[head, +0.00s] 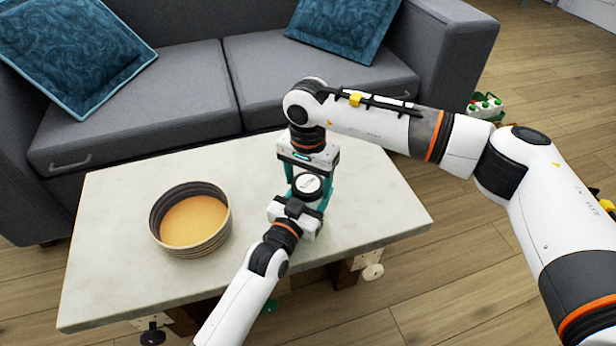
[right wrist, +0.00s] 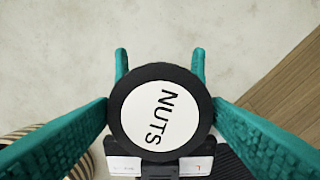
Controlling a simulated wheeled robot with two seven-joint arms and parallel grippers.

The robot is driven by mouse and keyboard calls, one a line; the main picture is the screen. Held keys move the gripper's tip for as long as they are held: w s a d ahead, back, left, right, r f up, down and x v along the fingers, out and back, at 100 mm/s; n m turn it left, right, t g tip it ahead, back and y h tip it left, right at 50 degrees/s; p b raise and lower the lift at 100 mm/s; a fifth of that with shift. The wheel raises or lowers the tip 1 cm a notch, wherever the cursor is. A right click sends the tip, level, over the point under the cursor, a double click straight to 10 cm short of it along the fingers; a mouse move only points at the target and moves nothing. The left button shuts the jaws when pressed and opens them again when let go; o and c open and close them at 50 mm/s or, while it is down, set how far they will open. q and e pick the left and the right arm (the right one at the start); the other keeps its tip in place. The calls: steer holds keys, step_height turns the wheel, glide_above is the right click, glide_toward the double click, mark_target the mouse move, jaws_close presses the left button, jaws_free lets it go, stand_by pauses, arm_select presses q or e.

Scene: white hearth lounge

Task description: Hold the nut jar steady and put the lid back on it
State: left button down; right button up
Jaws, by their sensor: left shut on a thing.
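The round black lid (right wrist: 160,73) with a white NUTS label faces up in the right wrist view; it also shows in the head view (head: 307,185). The nut jar is mostly hidden under the lid, so I cannot tell how the lid sits on it. My left gripper (head: 310,200) is shut on the jar from the front, its teal fingers showing past the lid. My right gripper (right wrist: 161,100) points down from above, open, with one teal finger on each side of the lid, very close to its rim.
A striped bowl (head: 158,237) with a tan inside stands left on the pale table (head: 110,290). The table is clear behind the bowl and to the right of the grippers. A grey sofa (head: 170,100) with blue cushions (head: 70,45) stands behind the table.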

steer(key=c, duration=0.7)
steer(key=m, duration=1)
steer(key=o, duration=1.1)
steer(key=shift+c, duration=0.2)
steer(key=shift+r, duration=2.3)
steer(key=shift+c, duration=0.4)
